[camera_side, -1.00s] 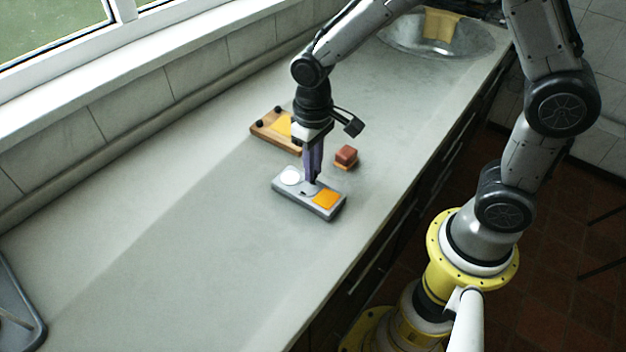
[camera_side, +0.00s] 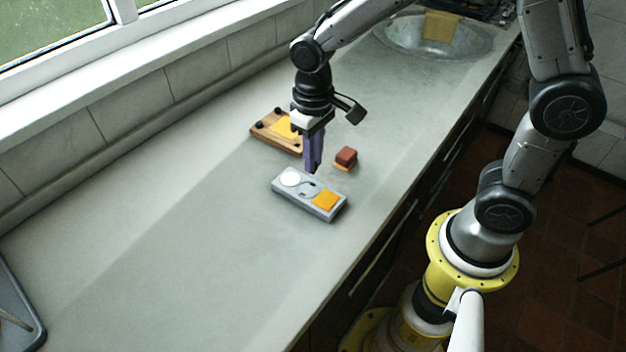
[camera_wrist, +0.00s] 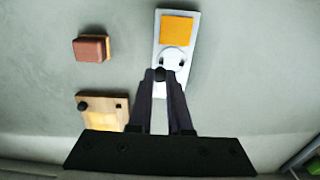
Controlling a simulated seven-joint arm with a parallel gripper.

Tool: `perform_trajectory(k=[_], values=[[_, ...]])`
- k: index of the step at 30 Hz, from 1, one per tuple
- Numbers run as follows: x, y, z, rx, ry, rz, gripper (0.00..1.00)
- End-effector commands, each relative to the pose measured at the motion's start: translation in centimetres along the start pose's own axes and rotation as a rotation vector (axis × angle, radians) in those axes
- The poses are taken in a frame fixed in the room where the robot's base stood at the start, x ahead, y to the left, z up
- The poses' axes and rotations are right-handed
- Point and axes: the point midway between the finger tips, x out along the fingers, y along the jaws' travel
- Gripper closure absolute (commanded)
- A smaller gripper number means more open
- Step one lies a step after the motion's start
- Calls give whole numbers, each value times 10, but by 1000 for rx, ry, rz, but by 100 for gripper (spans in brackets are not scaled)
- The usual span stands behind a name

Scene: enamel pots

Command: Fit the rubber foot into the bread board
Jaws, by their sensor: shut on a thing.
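The bread board (camera_side: 268,142) is a small wooden board with a yellow patch, lying behind and left of my gripper in the side view. Black feet show at its two left corners there. In the wrist view the board (camera_wrist: 92,118) is left of my fingers, partly hidden, with one black foot visible. My gripper (camera_side: 311,169) points down above the grey holder. In the wrist view its fingers are shut on the small black rubber foot (camera_wrist: 160,73) at their tips. The foot is too small to make out in the side view.
The grey holder (camera_side: 283,196) has a white disc, a dark-edged recess and an orange square (camera_side: 326,199). A red-brown block (camera_side: 346,155) on an orange base stands right of my gripper. A sink (camera_side: 400,45) is at the back. The left counter is mostly clear.

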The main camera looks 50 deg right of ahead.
Motion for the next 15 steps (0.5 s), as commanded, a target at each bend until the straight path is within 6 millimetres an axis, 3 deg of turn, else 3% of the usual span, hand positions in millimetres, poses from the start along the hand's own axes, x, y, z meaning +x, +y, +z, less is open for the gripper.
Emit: perform_trajectory(k=[5, 8, 15], values=[[-9, 0, -10, -66, 0, 0, 100], [-17, 6, -33, -99, 5, -2, 100], [-24, 51, -93, -81, 10, -3, 100]])
